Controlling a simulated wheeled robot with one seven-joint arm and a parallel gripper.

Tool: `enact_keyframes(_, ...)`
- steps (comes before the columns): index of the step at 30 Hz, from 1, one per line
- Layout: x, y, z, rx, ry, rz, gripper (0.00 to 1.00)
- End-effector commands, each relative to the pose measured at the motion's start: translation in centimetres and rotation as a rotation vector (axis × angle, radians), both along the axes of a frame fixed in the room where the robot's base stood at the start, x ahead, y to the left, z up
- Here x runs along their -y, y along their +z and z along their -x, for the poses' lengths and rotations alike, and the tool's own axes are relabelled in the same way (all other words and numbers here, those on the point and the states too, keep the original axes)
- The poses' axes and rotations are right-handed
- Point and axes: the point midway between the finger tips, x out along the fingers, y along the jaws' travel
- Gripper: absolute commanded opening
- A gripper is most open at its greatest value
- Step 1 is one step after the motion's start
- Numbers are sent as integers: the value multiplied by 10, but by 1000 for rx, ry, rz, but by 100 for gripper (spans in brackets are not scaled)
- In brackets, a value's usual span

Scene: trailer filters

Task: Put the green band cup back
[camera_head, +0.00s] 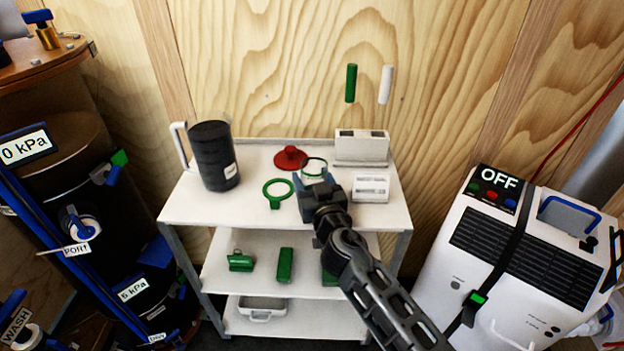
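What looks like the green band cup (314,165), a pale cup with a green ring around its top, is at the middle of the cart's top shelf. My gripper (313,178) reaches in from the lower right. Its blue fingertips are apart, one on each side of the cup's near side. The gripper body hides the cup's lower part. I cannot tell whether the fingers touch the cup, or whether the cup rests on the shelf.
The white cart (235,205) also bears a black canister (212,158), a red knobbed lid (290,157), a green ring (277,190), a white block (371,188) and a white holder (361,148). Green parts lie on the middle shelf. A white machine (520,255) marked OFF stands right.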

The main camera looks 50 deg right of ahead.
Motion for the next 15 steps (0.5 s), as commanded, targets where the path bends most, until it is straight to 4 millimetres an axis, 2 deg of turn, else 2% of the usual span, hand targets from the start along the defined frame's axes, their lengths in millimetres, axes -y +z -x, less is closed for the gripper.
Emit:
enact_keyframes(12,0,-4,0,2,0,0,27)
enact_keyframes(13,0,-4,0,2,0,0,64)
enact_keyframes(15,0,-3,0,2,0,0,70)
